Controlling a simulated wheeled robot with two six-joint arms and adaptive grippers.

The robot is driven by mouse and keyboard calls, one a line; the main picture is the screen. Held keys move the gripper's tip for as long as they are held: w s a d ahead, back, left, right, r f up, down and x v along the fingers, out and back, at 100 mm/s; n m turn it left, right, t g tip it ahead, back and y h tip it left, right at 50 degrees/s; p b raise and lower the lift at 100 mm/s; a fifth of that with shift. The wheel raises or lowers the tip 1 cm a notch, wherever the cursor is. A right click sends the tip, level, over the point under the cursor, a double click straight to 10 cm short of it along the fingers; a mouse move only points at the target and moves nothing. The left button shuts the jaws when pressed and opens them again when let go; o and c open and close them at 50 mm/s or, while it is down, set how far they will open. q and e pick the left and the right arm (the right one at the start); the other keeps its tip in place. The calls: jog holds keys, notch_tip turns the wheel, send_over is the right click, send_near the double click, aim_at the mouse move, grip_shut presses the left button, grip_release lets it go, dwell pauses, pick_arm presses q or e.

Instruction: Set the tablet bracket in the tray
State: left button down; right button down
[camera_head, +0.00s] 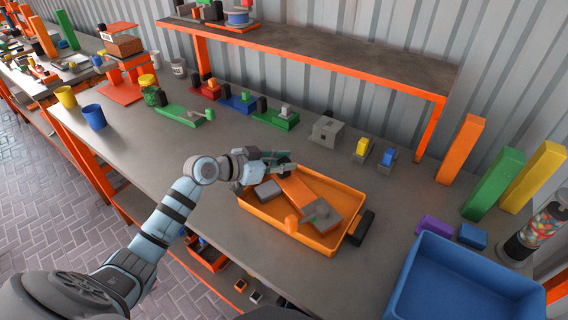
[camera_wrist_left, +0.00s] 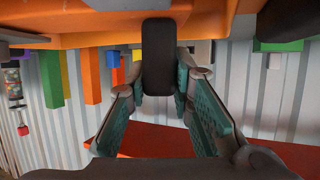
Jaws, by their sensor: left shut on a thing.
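The orange tray (camera_head: 281,231) lies on the grey bench in the head view. Whether the bar touches the tray floor I cannot tell. My right gripper is not in view.
In the tray are a grey block (camera_head: 267,190) and a grey plate (camera_head: 322,214). A black handle (camera_head: 361,228) sits at the tray's right end. A blue bin (camera_head: 462,285) stands at the lower right. Several coloured parts line the back, below an orange-edged shelf (camera_head: 330,56).

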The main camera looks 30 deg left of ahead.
pick_arm(q)
jog(key=c, duration=1.8)
grip_release()
jog(key=shift+f, duration=0.1)
jog(key=o, duration=0.4)
jog(key=shift+s+a+r, duration=0.1)
jog(key=shift+r, duration=0.15)
jog(key=p+v, duration=0.1)
jog(key=v, duration=1)
jog(key=shift+s+a+r+p, duration=0.1)
jog(key=shift+s+a+p, duration=0.1)
jog(key=shift+s+p, duration=0.1)
